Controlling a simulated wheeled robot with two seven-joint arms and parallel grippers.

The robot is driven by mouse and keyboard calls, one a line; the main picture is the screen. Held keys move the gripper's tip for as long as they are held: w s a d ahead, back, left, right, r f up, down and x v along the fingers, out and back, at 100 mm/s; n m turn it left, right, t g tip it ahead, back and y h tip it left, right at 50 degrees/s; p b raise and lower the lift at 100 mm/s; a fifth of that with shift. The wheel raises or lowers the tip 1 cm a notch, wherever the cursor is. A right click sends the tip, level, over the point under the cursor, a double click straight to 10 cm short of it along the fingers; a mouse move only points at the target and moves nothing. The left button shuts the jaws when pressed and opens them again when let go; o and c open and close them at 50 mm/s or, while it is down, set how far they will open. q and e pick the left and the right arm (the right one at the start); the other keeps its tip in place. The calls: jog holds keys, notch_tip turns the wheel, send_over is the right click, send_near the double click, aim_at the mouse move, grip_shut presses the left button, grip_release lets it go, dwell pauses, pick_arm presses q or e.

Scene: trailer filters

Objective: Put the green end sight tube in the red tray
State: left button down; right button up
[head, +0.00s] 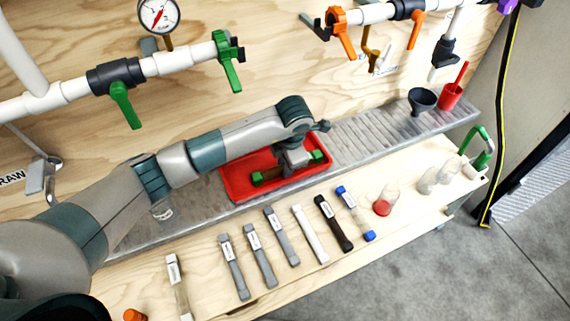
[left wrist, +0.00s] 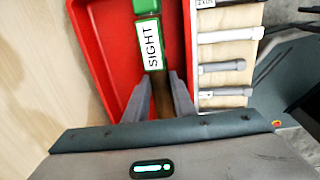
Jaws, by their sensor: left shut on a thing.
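The green end sight tube (left wrist: 152,43) has a white label reading SIGHT and green ends. In the head view one green end (head: 257,178) shows left of my gripper and the other to its right. The red tray (head: 236,187) lies on the metal ledge; its red floor also shows in the left wrist view (left wrist: 108,40). My left gripper (head: 293,165) is over the tray and shut on the tube, its fingers (left wrist: 161,95) on either side of it. The tube is within the tray's outline; I cannot tell whether it touches the floor. My right gripper is not in view.
Several labelled tubes (head: 282,238) lie in a row on the wooden bench before the tray. A black funnel (head: 422,98) and a red cup (head: 450,95) stand on the ledge at right. White pipes with green valve handles (head: 124,104) run above.

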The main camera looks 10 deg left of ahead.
pick_arm(q)
jog(key=shift+f, duration=0.2)
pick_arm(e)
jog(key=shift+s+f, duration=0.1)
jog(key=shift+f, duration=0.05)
pick_arm(q)
jog(key=c, duration=1.8)
grip_release()
jog(key=shift+o, duration=0.2)
jog(key=shift+s, duration=0.1)
jog(key=shift+r, duration=0.2)
notch_tip(320, 180, up, 7)
jog(key=s, duration=0.1)
jog(key=shift+d+r+b, duration=0.2)
jog(key=shift+d+b, duration=0.2)
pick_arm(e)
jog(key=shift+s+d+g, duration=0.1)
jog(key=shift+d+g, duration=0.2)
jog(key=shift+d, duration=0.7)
